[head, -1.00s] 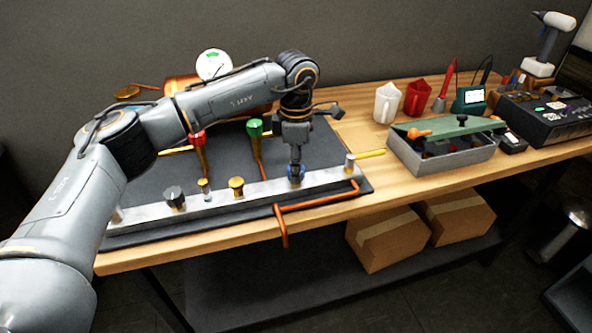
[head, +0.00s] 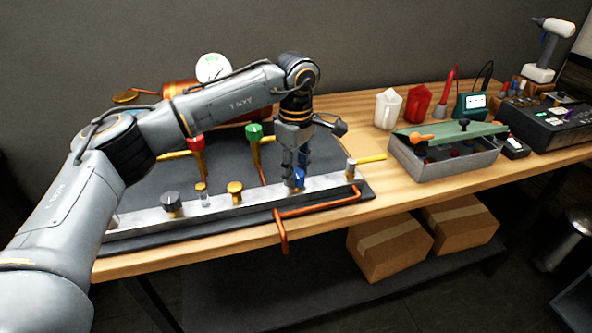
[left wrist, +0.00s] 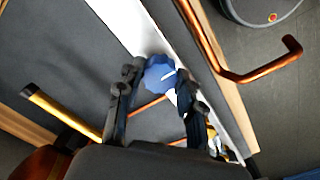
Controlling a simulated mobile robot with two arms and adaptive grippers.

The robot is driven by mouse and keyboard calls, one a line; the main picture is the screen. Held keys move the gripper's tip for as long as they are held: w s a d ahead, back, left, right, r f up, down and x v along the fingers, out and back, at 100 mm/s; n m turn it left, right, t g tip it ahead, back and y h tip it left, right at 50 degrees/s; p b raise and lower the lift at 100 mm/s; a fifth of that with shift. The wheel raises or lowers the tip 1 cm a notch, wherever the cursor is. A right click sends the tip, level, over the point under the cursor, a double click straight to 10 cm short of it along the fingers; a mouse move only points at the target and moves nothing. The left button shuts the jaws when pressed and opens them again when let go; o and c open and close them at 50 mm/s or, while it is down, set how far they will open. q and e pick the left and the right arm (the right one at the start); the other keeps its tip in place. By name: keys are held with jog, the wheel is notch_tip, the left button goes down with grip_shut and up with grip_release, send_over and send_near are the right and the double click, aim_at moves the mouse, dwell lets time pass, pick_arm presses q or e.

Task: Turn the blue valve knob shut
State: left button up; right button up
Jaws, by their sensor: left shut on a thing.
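The blue valve knob (head: 299,178) sits on the silver manifold bar (head: 250,193) at the front of the dark mat. My left gripper (head: 296,181) points straight down at it, with its fingers on either side of the knob. The fingers hide part of the knob in the head view. My right gripper is not in view.
A black knob (head: 172,203) and a brass knob (head: 235,190) stand on the same bar. Red (head: 196,144) and green (head: 254,131) valve handles rise behind it. A copper pipe (head: 285,215) bends off the front edge. A grey box (head: 450,165) stands to the right.

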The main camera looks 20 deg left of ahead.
aim_at(297, 173)
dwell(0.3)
pick_arm(q)
jog(key=o, duration=1.2)
jog(key=shift+r, duration=0.3)
notch_tip(297, 173, up, 11)
jog(key=shift+d+r, duration=0.1)
jog(key=shift+r, duration=0.1)
jog(key=shift+f, duration=0.1)
